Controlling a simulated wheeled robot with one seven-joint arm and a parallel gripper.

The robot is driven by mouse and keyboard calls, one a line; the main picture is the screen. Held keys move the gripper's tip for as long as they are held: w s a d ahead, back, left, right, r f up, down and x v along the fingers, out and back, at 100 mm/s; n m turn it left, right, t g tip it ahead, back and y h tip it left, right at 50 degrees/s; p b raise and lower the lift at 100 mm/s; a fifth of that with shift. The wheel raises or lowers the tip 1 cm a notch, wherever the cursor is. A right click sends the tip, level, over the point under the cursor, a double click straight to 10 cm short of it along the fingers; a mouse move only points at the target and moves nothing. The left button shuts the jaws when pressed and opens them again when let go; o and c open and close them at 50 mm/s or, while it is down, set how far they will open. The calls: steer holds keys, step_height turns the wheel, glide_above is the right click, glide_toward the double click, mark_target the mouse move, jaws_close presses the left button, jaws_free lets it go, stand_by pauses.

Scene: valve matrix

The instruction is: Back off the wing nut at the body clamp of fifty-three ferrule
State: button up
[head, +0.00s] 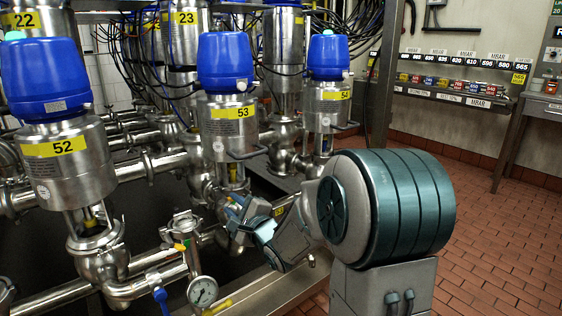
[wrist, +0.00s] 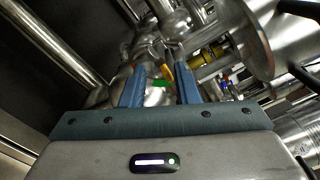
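The valve labelled 53 (head: 230,122) stands upright in the middle of the head view, with a blue cap and a steel body. My gripper (head: 236,212) is at the lower part of this valve, below its label, and partly covers the clamp area. In the wrist view my gripper (wrist: 160,88) shows two blue fingers set apart with a gap between them. Beyond the gap are shiny metal fittings, a small green patch (wrist: 160,83) and a yellow-orange piece (wrist: 168,72). I cannot make out the wing nut clearly, or whether the fingers touch anything.
Valve 52 (head: 62,150) stands at left and valve 54 (head: 327,108) just right of 53. A pressure gauge (head: 202,291) sits on the pipes in front. Steel pipes crowd around the gripper. The red tiled floor (head: 490,240) is open at right.

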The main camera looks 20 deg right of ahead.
steer(key=b+v, duration=0.3)
steer(key=v, duration=0.8)
steer(key=s+r+n+g+h+p, duration=0.3)
steer(key=s+r+n+g+p, duration=0.2)
steer(key=r+p, duration=0.5)
steer(key=s+r+n+g+h+p, duration=0.3)
steer(key=r+n+p, duration=0.6)
steer(key=p, duration=0.9)
steer(key=shift+s+d+r+g+h, duration=0.3)
steer(key=shift+s+r+g, duration=0.25)
steer(key=shift+s+g, duration=0.85)
steer(key=shift+s+t, duration=0.3)
